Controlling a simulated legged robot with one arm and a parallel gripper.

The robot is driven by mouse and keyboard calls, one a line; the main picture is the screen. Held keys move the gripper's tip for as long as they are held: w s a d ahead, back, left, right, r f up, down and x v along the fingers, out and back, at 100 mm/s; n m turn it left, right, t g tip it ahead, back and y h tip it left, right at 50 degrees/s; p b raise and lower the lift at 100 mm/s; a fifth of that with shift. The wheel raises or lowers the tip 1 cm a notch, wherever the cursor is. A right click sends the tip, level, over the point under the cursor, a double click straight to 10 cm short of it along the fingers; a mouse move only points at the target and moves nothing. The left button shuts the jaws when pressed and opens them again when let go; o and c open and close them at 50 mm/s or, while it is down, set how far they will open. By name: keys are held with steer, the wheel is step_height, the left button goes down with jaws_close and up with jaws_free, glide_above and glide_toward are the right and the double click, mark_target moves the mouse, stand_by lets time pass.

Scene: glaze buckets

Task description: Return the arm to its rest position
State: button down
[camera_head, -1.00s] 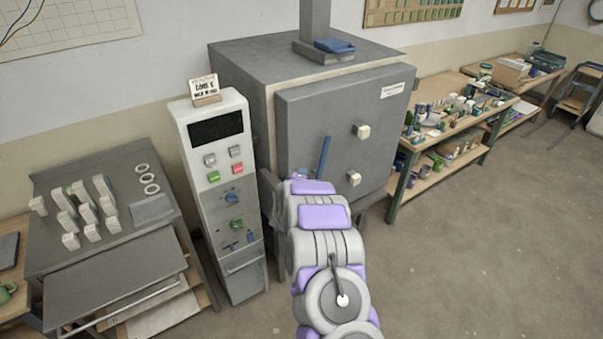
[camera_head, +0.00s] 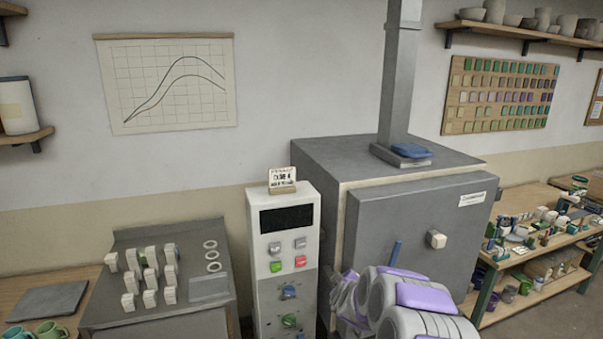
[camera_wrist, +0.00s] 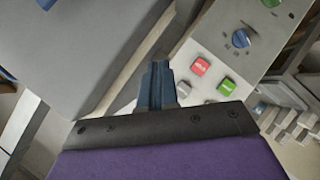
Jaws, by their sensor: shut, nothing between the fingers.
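My gripper (camera_wrist: 158,72) shows in the wrist view as two dark blue fingers pressed together, with nothing between them. It is in front of the control panel (camera_wrist: 222,65), whose red, green and grey buttons and blue knob lie to the right of the fingers. A large grey surface, likely the kiln, fills the left of that view. In the head view my purple and grey arm is folded low, in front of the grey kiln (camera_head: 370,235). The control panel also shows in the head view (camera_head: 268,245), left of the arm.
A dark metal table (camera_head: 190,285) with several white pieces stands at the left. A crowded shelf bench (camera_head: 535,255) stands at the right. Floor shows at the lower right.

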steer(key=s+a+r+m+g+y+b, duration=0.1)
steer(key=s+a+r+g+y+b, duration=0.2)
steer(key=s, duration=0.8)
steer(key=s+a+m+g+y+b, duration=0.1)
steer(key=s+a+g+b, duration=0.3)
steer(key=s, duration=0.6)
steer(key=s+d+f+m+g+h+b, duration=0.1)
steer(key=s+d+m+g, duration=0.1)
steer(key=s, duration=1)
steer(key=s+d+f+m+g+h+b, duration=0.1)
steer(key=s+d+m+g, duration=0.1)
steer(key=s, duration=1.1)
steer(key=s+d+f+m+g+b, duration=0.1)
steer(key=s+d+m+g, duration=0.2)
steer(key=s, duration=1)
steer(key=shift+s+d+h, duration=0.25)
steer(key=shift+d+h, duration=0.15)
steer(key=shift+d, duration=0.35)
steer(key=shift+a, duration=0.15)
steer(key=shift+a, duration=0.45)
